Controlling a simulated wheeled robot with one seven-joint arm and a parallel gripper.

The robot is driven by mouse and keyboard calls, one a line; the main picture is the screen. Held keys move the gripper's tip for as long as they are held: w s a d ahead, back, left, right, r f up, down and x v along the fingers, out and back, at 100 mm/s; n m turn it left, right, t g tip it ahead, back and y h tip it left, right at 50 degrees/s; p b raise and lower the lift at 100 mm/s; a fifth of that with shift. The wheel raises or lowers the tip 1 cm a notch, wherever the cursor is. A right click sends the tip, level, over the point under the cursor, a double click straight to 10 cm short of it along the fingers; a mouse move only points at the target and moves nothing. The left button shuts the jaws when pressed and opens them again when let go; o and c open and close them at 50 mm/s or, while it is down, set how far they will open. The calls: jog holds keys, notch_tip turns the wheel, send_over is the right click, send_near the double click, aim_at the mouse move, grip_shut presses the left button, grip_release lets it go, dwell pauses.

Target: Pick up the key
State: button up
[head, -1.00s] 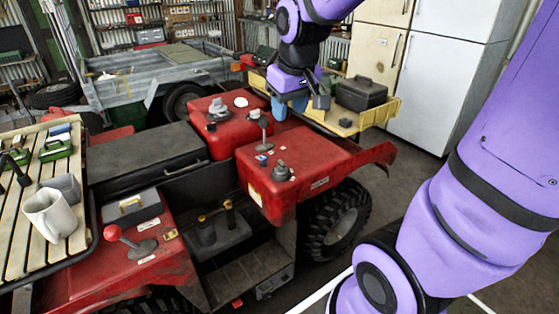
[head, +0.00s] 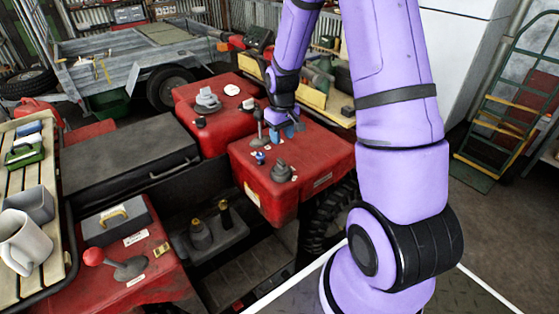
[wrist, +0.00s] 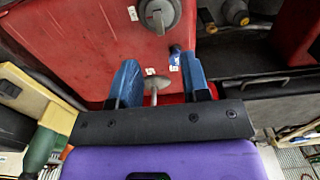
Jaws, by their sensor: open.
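The key seems to be the small blue-topped piece (head: 260,158) on the top of the front red box, beside a small white label. In the wrist view the blue piece (wrist: 175,56) shows just beyond my fingertips, nearer the right finger; its lower part is not clear. My gripper (head: 287,130) is low over the far part of the red box. In the wrist view its two blue fingers (wrist: 160,75) are apart. A grey lever with a round base (wrist: 155,84) shows between them. I see nothing held.
The front red box (head: 315,150) also carries a grey rotary knob (head: 281,172), close to the blue piece. The lever (head: 258,120) stands upright left of my gripper. Another red box (head: 210,122) with fittings is behind. A slatted rack (head: 20,190) holding a mug (head: 24,240) is at the left.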

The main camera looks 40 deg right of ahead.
aim_at(281, 160)
jog(key=shift+w+d+f, duration=0.1)
jog(key=shift+w+f, duration=0.1)
jog(key=shift+f, duration=2.55)
jog(key=shift+w+f, duration=0.15)
jog(key=shift+f, duration=2.6)
grip_shut()
